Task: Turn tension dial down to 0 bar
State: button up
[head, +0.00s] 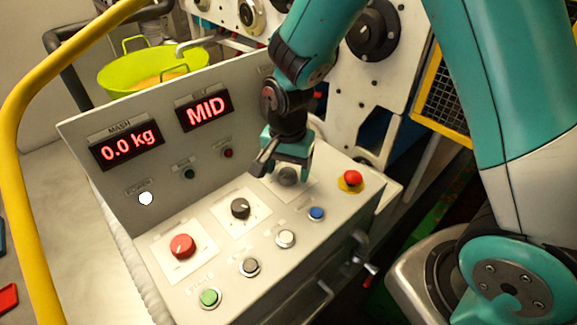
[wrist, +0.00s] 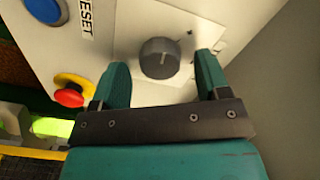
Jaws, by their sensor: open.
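A grey dial (wrist: 158,58) sits on a pale square plate in the wrist view, with its label not readable. My gripper (wrist: 161,68) is open, with one teal finger on each side of the dial; whether they touch it I cannot tell. In the head view my gripper (head: 284,163) is over the right part of the sloped control panel (head: 330,210), partly covering the same dial (head: 287,176). A black dial (head: 240,208) and a red dial (head: 182,246) stand further left, each on its own plate. Their labels are too small to read.
A red emergency button (head: 351,178) on a yellow ring is right of my gripper. Displays read "0.0 kg" (head: 128,146) and "MID" (head: 206,110). A yellow rail (head: 14,170) is at left.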

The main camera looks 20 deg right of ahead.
jog(key=shift+f, duration=0.5)
jog(key=c, duration=0.9)
jog(key=shift+n, duration=0.3)
